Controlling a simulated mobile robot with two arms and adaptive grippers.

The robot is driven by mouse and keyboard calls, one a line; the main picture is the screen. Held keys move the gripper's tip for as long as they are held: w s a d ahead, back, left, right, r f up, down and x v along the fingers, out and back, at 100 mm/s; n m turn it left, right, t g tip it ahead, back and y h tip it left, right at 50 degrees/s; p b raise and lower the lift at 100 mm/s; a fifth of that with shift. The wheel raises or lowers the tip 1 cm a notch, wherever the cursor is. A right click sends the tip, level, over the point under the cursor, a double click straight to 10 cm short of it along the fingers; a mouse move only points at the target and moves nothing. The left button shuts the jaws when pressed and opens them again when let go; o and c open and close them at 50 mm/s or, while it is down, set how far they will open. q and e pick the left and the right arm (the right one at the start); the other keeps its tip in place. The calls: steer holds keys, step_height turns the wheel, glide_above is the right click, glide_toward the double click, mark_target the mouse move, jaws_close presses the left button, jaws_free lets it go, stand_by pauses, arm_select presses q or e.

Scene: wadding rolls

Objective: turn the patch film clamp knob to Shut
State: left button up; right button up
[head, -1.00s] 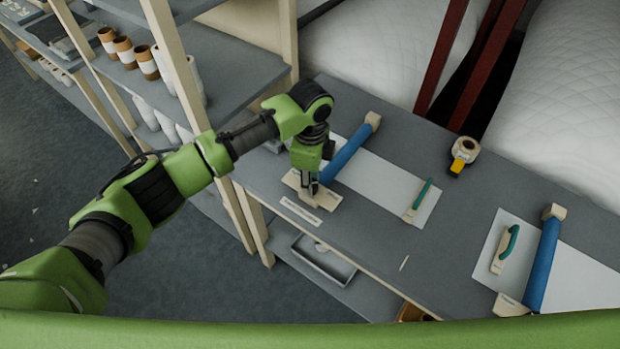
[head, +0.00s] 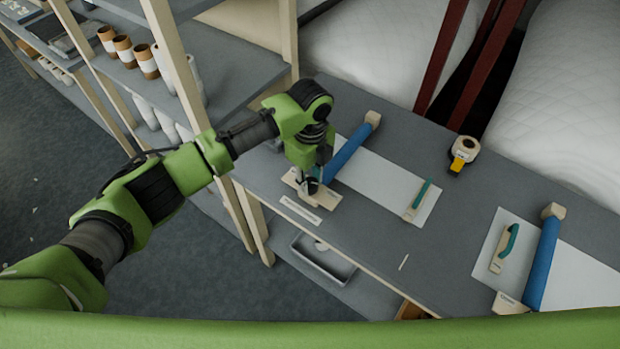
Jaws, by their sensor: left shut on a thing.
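My left gripper (head: 309,187) points down at the near end of the left blue roll and is shut on the clamp knob. The knob is mostly hidden by the fingers. It sits on a pale base plate (head: 328,200) at the bench's front edge. A white label strip (head: 300,210) lies in front of the plate, its text too small to read. The blue roll (head: 349,152) runs from this base to a pale end block (head: 373,119), with white film (head: 385,181) spread to its right. My right gripper is not in view.
A tape roll with a yellow part (head: 464,150) stands at the back of the grey bench (head: 440,245). A green-handled tool (head: 418,200) lies on the film. A second blue roll (head: 542,262) and another green-handled tool (head: 504,249) are at the right. Shelves (head: 225,75) stand left.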

mark_target(311, 183)
arm_select(q)
steer(key=shift+d, duration=0.1)
steer(key=o, duration=1.1)
steer(key=shift+r, duration=0.1)
step_height(311, 183, up, 12)
steer(key=shift+f, duration=0.1)
steer(key=shift+s, duration=0.1)
